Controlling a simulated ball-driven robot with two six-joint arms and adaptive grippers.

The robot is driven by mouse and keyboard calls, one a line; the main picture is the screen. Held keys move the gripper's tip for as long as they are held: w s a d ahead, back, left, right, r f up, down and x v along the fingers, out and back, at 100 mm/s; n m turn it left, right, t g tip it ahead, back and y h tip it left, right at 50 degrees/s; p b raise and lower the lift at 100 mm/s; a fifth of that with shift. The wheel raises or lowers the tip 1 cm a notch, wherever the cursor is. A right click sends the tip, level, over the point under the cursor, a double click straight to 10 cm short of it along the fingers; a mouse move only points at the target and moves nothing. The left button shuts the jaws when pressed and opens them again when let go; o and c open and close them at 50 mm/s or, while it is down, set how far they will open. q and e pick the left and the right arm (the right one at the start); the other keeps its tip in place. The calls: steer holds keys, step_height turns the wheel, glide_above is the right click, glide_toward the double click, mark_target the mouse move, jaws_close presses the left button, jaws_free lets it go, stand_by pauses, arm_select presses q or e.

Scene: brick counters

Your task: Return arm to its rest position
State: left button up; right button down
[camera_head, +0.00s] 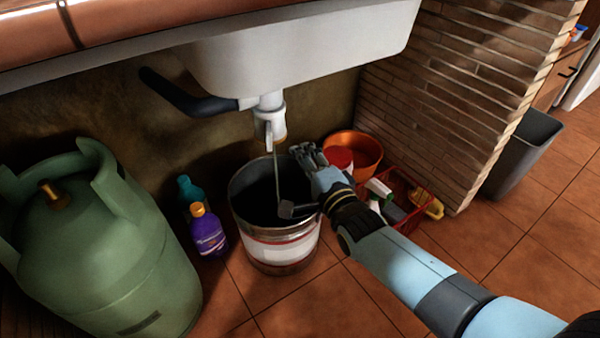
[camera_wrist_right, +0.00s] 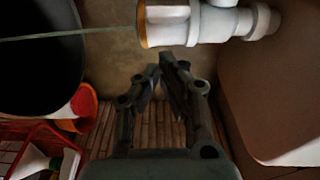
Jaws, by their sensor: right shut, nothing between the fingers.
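My right arm (camera_head: 400,263) reaches in from the lower right to the space under the sink. Its gripper (camera_head: 301,150) is shut and empty, above the right rim of a metal bucket (camera_head: 279,251), just right of and below the white drain pipe (camera_head: 269,107). In the right wrist view the fingers (camera_wrist_right: 166,67) are together with nothing between them, and the white pipe (camera_wrist_right: 200,26) is beyond their tips. A thin stream runs from the pipe into the bucket. A small dark piece (camera_head: 298,210) shows at the bucket's rim; I cannot tell what it is. My left gripper is out of view.
The white sink (camera_head: 300,50) hangs close above. A green gas cylinder (camera_head: 95,250) and purple bottle (camera_head: 207,232) stand left. An orange basin (camera_head: 366,146), a red crate (camera_head: 404,226) with bottles, and a brick wall (camera_head: 450,110) are right. Floor in front is clear.

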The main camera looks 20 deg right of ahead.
steer(key=s+a+p, duration=0.2)
steer(key=s+a, duration=0.3)
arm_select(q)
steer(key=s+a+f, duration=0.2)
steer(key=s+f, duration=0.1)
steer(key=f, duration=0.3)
arm_select(e)
steer(key=s+d+f+n+g+h, duration=0.1)
steer(key=s+d+f+n+g, duration=0.35)
steer(key=s, duration=0.55)
steer(key=s+d+f+n+g, duration=0.35)
steer(key=s+f, duration=0.25)
steer(key=s, duration=0.3)
steer(key=s+d+f+n+g+h, duration=0.1)
steer(key=s+d+f+n+g, duration=0.3)
steer(key=s, duration=0.6)
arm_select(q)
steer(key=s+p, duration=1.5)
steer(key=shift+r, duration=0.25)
arm_select(e)
steer(key=s+d+n+g, duration=0.1)
steer(key=s+n+g, duration=0.1)
steer(key=s, duration=0.9)
steer(key=s+d+f+n+g, duration=0.1)
steer(key=s+d+n+g, duration=0.1)
steer(key=s, duration=0.9)
steer(key=shift+s+f+n+g, duration=0.2)
steer(key=shift+f+n+g, duration=0.1)
steer(key=shift+n+g, duration=0.5)
